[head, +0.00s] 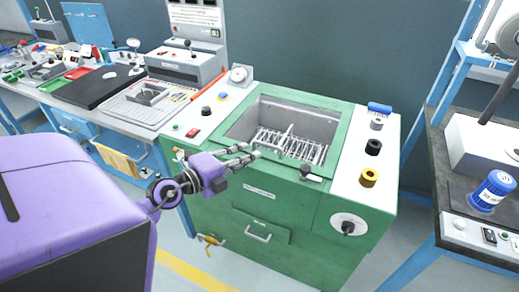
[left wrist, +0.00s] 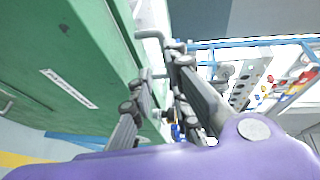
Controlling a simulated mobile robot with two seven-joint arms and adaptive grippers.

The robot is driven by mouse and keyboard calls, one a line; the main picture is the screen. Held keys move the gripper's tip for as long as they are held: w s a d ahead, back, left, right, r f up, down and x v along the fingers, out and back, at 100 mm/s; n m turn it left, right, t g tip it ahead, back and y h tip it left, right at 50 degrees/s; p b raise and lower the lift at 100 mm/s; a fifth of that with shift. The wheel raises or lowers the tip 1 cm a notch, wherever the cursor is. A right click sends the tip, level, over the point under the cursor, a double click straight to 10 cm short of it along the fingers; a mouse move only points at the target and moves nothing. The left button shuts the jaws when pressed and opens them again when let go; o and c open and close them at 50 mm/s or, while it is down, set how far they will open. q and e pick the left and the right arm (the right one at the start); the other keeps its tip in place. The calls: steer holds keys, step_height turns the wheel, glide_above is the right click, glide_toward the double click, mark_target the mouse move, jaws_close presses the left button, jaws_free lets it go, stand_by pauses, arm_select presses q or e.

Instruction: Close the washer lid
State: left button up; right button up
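The washer (head: 268,222) is a green cabinet with an open grey tub (head: 318,122) in its top; a wire basket (head: 290,145) shows inside. I cannot make out a separate lid panel. A dark-knobbed handle (head: 307,172) is at the tub's front right edge. My left gripper (head: 249,152) is at the front left edge of the tub, left of that handle, with its fingers apart and nothing seen between them. In the left wrist view its fingers (left wrist: 163,98) are close to the green front, and a bent grey bar (left wrist: 151,35) is just beyond. My right gripper is out of view.
Yellow and black knobs (head: 370,177) line the washer's right top. A workbench with a black mat (head: 95,88) stands at the left. A blue-framed bench with a blue-lidded jar (head: 491,190) is at the right. A drawer handle (head: 258,238) sticks out of the washer's front.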

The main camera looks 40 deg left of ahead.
arm_select(q)
steer(key=v, duration=0.3)
steer(key=shift+s+r, duration=0.2)
steer(key=shift+s, duration=0.15)
steer(key=s+d+f+n+g+y+p, duration=0.2)
steer(key=s+f+n+y, duration=0.1)
steer(key=s+f+n, duration=0.4)
steer(key=s+d+f+n+g+y+p, duration=0.2)
steer(key=s+d+f+n+p, duration=0.1)
steer(key=s+f+n, duration=0.4)
steer(key=s+d+f+n+g+h+p, duration=0.1)
steer(key=s+d+f+n, duration=0.1)
steer(key=s+d, duration=0.4)
steer(key=s+d+f+n+g+h+p, duration=0.1)
steer(key=s+d+f+n+g+p, duration=0.1)
steer(key=s+d, duration=0.4)
steer(key=d+f, duration=0.1)
steer(key=d, duration=0.1)
steer(key=shift+d+f+n+h+p, duration=0.3)
steer(key=shift+h, duration=0.1)
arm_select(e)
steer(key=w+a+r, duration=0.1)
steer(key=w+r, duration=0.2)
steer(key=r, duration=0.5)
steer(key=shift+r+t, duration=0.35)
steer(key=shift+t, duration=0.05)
